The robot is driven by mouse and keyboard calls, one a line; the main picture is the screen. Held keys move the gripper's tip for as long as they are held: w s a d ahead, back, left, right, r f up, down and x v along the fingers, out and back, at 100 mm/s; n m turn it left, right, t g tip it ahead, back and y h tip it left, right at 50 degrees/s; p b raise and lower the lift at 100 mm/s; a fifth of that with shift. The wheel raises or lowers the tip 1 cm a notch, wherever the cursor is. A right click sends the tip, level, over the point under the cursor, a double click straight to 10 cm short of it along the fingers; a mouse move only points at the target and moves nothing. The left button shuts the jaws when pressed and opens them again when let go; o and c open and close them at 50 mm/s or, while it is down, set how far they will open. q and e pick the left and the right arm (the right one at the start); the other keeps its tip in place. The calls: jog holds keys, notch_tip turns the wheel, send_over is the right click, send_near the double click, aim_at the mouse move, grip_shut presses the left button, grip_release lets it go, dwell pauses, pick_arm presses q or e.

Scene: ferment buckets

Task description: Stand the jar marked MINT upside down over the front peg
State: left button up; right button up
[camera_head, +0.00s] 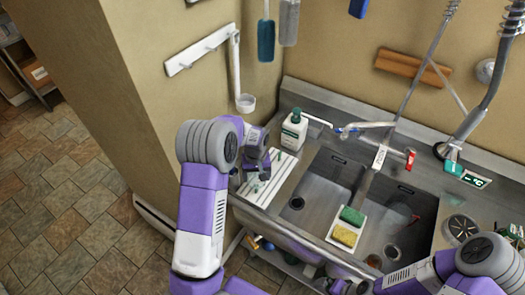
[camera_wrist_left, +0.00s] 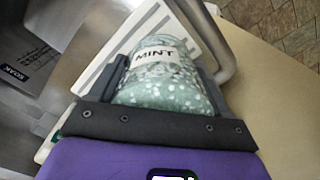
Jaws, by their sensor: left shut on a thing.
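My left gripper (camera_head: 262,172) is over the white ribbed drainboard (camera_head: 286,165) left of the sink. In the left wrist view, its dark fingers (camera_wrist_left: 165,88) are shut on the jar marked MINT (camera_wrist_left: 158,90), a pale green jar with white speckles and a white label. Which end of the jar is its mouth, I cannot tell. In the head view my gripper mostly hides the jar.

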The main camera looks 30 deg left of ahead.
pick_arm(q)
jog(key=shift+w+a+r+n, duration=0.3)
jog(key=shift+w+a+r, duration=0.15)
jog(key=shift+w, duration=0.25)
jog(key=shift+s+f, duration=0.25)
jog(key=shift+f, duration=0.3)
jog(key=shift+f+b, duration=0.35)
jog(key=shift+b, duration=0.05)
notch_tip(320, 180, down, 3)
jog(key=shift+w+f+b, duration=0.1)
jog(key=shift+f+b, duration=0.1)
jog(key=shift+b, duration=0.95)
jog(key=shift+f+b, duration=1.9)
jog(key=shift+f, duration=0.5)
pick_arm(e)
notch_tip(320, 180, down, 6)
jog(key=shift+w, duration=0.3)
pick_arm(q)
jog(key=shift+f+b, duration=0.5)
pick_arm(e)
jog(key=shift+f, duration=0.6)
pick_arm(q)
jog(key=o, duration=1.1)
jog(key=shift+r, duration=0.15)
pick_arm(e)
jog(key=shift+r, duration=0.1)
